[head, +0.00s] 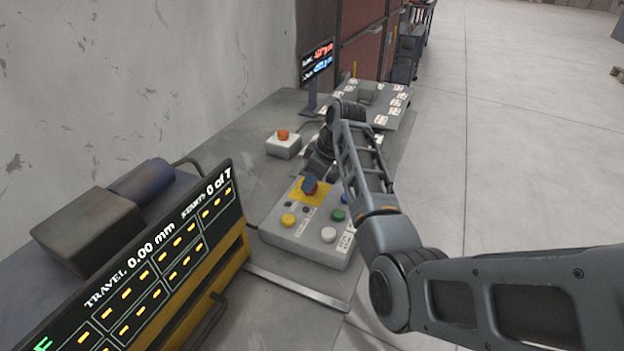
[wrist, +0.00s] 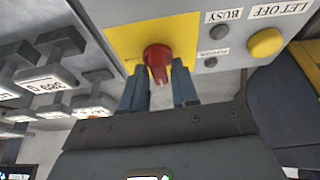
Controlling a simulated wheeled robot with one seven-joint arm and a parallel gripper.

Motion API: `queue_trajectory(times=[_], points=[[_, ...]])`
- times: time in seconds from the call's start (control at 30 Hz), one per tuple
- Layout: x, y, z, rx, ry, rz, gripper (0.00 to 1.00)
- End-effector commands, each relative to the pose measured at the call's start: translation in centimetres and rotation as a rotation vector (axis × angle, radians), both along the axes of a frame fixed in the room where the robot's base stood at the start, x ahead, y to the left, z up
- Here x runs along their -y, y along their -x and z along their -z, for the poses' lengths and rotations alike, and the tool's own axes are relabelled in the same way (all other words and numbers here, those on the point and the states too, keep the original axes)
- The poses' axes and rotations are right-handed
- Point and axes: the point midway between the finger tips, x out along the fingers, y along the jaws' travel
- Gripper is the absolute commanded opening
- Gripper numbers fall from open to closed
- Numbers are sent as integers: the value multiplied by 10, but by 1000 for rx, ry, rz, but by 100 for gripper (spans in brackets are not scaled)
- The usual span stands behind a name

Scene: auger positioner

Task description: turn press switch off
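A red knob (wrist: 158,58) sits on a yellow plate (wrist: 118,43) on the grey control box. In the head view the knob (head: 309,186) is partly covered by blue fingertips. I cannot read a label naming it as the press switch. My gripper (wrist: 159,80) has its two blue fingers on either side of the knob, with the knob's lower part between them. Gaps show between the fingers and that lower part; contact at the tips is unclear. In the head view my gripper (head: 311,184) comes down over the box from behind.
The control box (head: 290,245) also carries yellow (head: 288,220), green (head: 338,215) and white (head: 328,235) buttons. A small box with an orange-red button (head: 283,134) stands behind it. A travel display (head: 150,260) stands at left. Labelled grey blocks (wrist: 60,80) show in the wrist view.

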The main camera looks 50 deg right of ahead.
Motion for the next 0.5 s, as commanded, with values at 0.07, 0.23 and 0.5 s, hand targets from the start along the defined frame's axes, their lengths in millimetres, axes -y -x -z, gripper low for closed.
queue_trajectory(times=[0.07,0.23,0.5], points=[[0,0,0,0,0,1,37],[0,0,0,0,0,2,43],[3,4,-11,3,1,3,43]])
